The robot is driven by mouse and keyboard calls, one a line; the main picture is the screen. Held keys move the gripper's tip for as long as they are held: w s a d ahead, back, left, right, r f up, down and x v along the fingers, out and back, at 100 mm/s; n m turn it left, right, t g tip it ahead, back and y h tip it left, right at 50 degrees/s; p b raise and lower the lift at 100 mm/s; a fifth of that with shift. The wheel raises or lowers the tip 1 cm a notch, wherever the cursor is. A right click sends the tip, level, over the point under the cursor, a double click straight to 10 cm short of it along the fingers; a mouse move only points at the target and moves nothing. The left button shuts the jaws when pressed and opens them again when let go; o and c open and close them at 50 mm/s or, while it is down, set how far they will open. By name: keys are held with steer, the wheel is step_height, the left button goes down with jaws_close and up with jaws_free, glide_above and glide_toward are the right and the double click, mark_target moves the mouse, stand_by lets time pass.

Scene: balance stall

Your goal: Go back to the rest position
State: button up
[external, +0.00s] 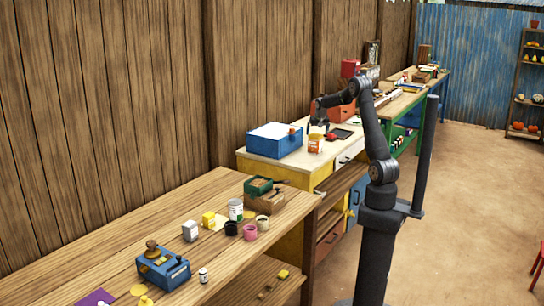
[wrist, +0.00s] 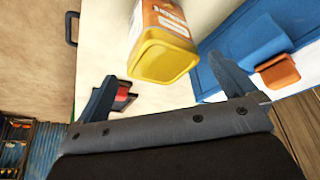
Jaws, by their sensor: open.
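My gripper (external: 319,122) is on the end of my dark arm, above the cream-topped table. In the wrist view my gripper (wrist: 172,90) is open, with its two fingers wide apart. An orange jar with a yellow end (wrist: 162,55) shows beyond and between the fingers; I cannot tell from this view whether anything touches it. In the external view the jar (external: 316,143) stands on the cream table, just below my gripper. No object is seen held between the fingers.
A blue box with a white top (external: 274,140) stands left of the jar. A small red thing (external: 331,136) and a dark flat pad (external: 342,134) lie to the right. A wooden table (external: 120,235) in front holds several cans and boxes.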

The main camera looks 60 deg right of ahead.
mark_target(316, 135)
steer(key=x, duration=0.7)
steer(key=shift+r, duration=1.65)
